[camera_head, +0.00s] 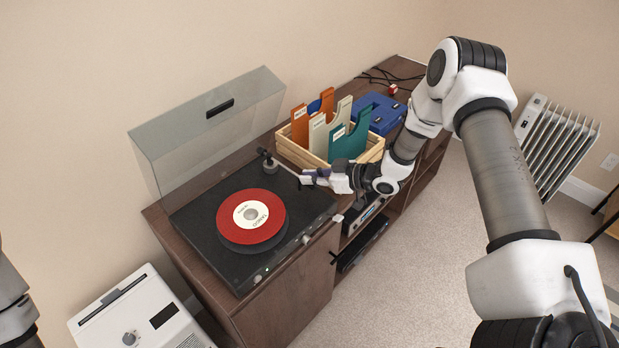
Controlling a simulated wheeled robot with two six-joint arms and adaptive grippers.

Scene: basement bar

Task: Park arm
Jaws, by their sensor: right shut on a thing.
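A record player (206,242) stands on a brown wooden cabinet, its clear lid (220,130) raised. A red record (265,226) with a cream label lies on the platter. The tonearm (283,167) runs from its pivot at the back right of the deck towards my right gripper, off to the right of the record. My right gripper (311,178) is at the deck's right edge, shut on the tonearm's front end. The fingers partly hide that end. My left gripper is out of view; only a piece of my left arm shows at the left edge.
A wooden crate (291,153) with coloured record dividers stands just behind my right gripper. A blue case (383,112) and cables lie further back. A white appliance (140,312) stands at lower left, a radiator (553,148) at right. Carpet (400,270) is clear in front of the cabinet.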

